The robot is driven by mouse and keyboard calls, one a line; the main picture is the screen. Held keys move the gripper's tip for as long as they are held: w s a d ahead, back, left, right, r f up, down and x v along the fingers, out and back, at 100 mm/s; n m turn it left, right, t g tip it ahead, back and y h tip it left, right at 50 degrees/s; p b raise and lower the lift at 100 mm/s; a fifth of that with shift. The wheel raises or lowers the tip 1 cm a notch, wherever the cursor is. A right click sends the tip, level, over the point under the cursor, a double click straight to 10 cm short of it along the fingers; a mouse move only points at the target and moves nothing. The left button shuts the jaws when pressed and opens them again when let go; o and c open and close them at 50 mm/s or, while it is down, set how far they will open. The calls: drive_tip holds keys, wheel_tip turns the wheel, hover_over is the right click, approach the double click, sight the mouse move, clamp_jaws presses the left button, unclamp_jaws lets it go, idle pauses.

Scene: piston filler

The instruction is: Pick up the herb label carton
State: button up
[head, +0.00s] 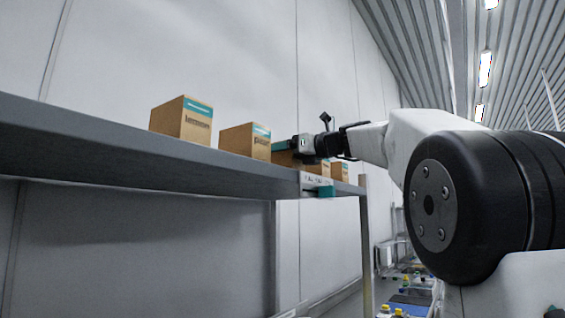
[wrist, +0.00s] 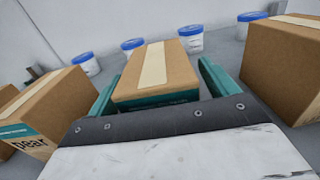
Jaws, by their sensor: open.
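A brown carton (wrist: 155,72) with a pale tape strip and a teal band stands between the fingers of my gripper (wrist: 157,88) in the wrist view. Its front print is hidden, so I cannot read whether it is the herb label carton. The teal fingers are open, one on each side of it, and a small gap shows on the right. In the head view my gripper (head: 300,148) is at the shelf, partly covering this carton (head: 287,158).
A carton reading "pear" (wrist: 38,115) stands to the left, and a larger-looking carton (wrist: 285,65) close on the right. Several blue-lidded white tubs, such as this one (wrist: 190,40), stand behind. Another carton (head: 182,121) stands farther left on the grey shelf (head: 90,140).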

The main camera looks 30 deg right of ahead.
drive_tip(key=c, duration=1.3)
drive_tip(key=shift+o, duration=0.2)
drive_tip(key=shift+r, duration=0.15)
